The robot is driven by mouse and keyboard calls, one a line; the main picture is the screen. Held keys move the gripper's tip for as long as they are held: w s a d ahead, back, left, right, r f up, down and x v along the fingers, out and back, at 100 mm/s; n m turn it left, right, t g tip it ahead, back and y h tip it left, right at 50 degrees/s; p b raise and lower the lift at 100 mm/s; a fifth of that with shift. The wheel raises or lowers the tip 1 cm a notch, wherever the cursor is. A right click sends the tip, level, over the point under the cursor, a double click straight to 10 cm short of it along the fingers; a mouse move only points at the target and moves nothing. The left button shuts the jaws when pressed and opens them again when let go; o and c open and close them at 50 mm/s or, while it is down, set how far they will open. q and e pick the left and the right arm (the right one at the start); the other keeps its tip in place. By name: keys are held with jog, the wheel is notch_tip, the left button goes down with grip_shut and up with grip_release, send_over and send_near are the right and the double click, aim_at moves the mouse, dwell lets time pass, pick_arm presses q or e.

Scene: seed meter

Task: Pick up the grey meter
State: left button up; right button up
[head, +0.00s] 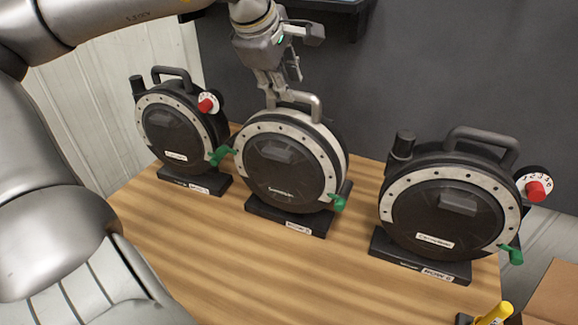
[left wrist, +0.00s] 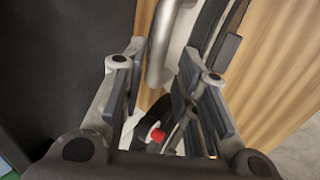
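The grey meter (head: 283,168) stands upright in the middle of the table, on a dark base. It has a round dark face, a pale studded ring, a grey handle (head: 314,103) on top and a green lever (head: 338,203) at lower right. My left gripper (head: 280,88) points down at the left part of this handle. In the left wrist view its fingers (left wrist: 165,78) are open and well apart, with the grey handle (left wrist: 160,48) showing in the gap between them. I cannot tell whether a finger touches the handle. My right gripper is not in view.
Two black-handled meters flank it: one at the left (head: 178,130) and one at the right (head: 445,205), each with a red knob. A yellow-handled thing (head: 495,313) is at the lower right. The wooden table (head: 270,275) is clear in front.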

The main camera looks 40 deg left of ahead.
pick_arm(q)
jog(key=shift+w+a+f+p, duration=0.15)
jog(key=shift+w+f+p, duration=0.2)
jog(key=shift+f+p, duration=0.05)
jog(key=p+x, duration=0.1)
jog(key=x, duration=0.2)
jog(key=shift+a, duration=0.15)
jog(key=shift+w+a+f, duration=0.1)
jog(key=shift+w+f, duration=0.25)
jog(key=shift+f, duration=0.15)
jog(key=shift+s, duration=0.1)
grip_shut()
jog(key=shift+r, duration=0.4)
jog(key=shift+w, duration=0.25)
